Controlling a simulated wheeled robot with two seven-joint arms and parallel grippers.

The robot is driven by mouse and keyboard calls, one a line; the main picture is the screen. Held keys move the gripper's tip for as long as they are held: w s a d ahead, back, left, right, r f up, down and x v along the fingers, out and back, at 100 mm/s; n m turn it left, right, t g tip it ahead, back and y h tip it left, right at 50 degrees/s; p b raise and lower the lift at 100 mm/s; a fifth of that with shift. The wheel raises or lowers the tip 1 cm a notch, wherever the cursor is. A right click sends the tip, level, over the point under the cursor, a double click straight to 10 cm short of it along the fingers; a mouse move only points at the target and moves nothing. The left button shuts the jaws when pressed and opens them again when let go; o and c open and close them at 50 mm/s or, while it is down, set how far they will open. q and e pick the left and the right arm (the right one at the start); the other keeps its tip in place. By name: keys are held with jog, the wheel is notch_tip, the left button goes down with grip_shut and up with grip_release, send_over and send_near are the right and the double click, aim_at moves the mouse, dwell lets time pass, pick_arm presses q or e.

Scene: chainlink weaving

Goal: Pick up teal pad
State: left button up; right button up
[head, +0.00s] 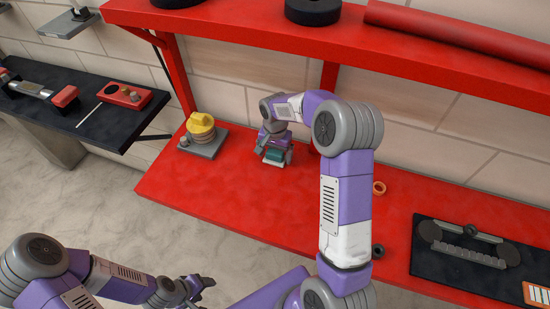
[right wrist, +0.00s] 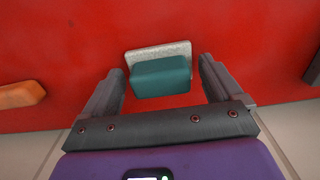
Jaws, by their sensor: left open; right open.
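The teal pad (right wrist: 160,76) is a small teal block lying against a speckled grey plate (right wrist: 157,52) on the red bench. In the right wrist view it sits between the two fingers of my right gripper (right wrist: 160,82), which is open with space on both sides of the pad. In the head view the teal pad (head: 273,155) shows just under my right gripper (head: 273,159), partly covered by it. I cannot tell whether the fingers touch the bench. My left gripper (head: 202,286) is open and empty at the lower left, away from the bench.
A yellow-topped device (head: 201,129) stands left of my right gripper. A red shelf (head: 240,29) runs above the bench. Red bench surface around the pad is clear.

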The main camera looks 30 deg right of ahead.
aim_at(275, 152)
jog(key=c, duration=1.2)
notch_tip(275, 152, up, 10)
jog(key=p, duration=0.2)
jog(key=shift+p, duration=0.3)
